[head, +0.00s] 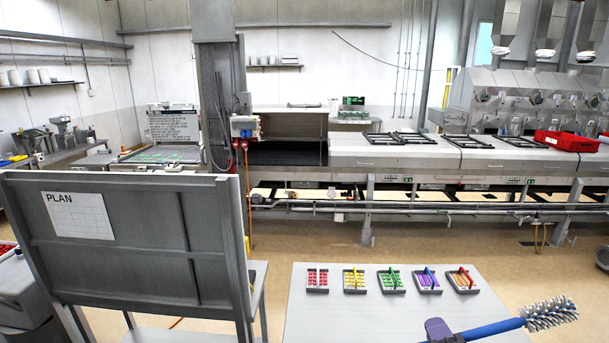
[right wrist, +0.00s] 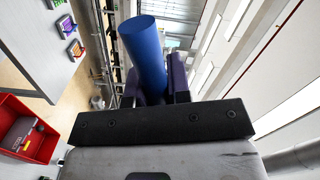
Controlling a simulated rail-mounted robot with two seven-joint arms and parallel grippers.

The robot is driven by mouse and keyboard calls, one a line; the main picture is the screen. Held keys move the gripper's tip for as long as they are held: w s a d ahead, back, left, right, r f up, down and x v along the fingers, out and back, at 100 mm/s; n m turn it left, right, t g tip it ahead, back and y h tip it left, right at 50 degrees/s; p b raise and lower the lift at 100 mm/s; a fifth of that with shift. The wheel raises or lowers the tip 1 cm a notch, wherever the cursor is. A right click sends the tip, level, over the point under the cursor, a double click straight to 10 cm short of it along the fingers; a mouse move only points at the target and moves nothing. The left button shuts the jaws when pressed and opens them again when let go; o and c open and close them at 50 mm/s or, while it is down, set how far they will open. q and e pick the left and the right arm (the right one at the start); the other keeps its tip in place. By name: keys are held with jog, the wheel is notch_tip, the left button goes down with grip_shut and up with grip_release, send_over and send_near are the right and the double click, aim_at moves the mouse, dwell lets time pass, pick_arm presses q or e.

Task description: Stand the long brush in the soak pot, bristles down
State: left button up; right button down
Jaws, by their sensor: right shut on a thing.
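The long brush (head: 495,328) has a blue handle and a pale bristle head, and shows at the bottom right of the head view. It lies nearly level, with its bristles pointing right and slightly up. My right gripper (head: 438,330), with purple fingers, is shut on the blue handle. In the right wrist view the thick blue handle (right wrist: 143,48) stands out from between the purple fingers of the gripper (right wrist: 160,90). The handle's other end is cut off in the head view. I cannot make out the soak pot in either view. My left gripper is not in view.
A pale table (head: 330,315) beside the brush carries a row of small trays with coloured pieces (head: 391,280). A grey board marked PLAN (head: 120,250) stands at left. A long conveyor bench (head: 400,153) with a red bin (head: 566,141) runs behind. A red box (right wrist: 25,128) shows in the wrist view.

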jog(key=n, duration=0.9)
jog(key=shift+d+r, duration=0.1)
jog(key=shift+d, duration=0.05)
jog(key=shift+h, duration=0.3)
jog(key=r, duration=0.1)
jog(key=s+r, duration=0.2)
jog(key=shift+a+r, duration=0.2)
jog(key=shift+r, duration=0.05)
jog(key=s+a+f, duration=0.4)
jog(key=s+f, duration=0.4)
jog(key=shift+a, duration=0.3)
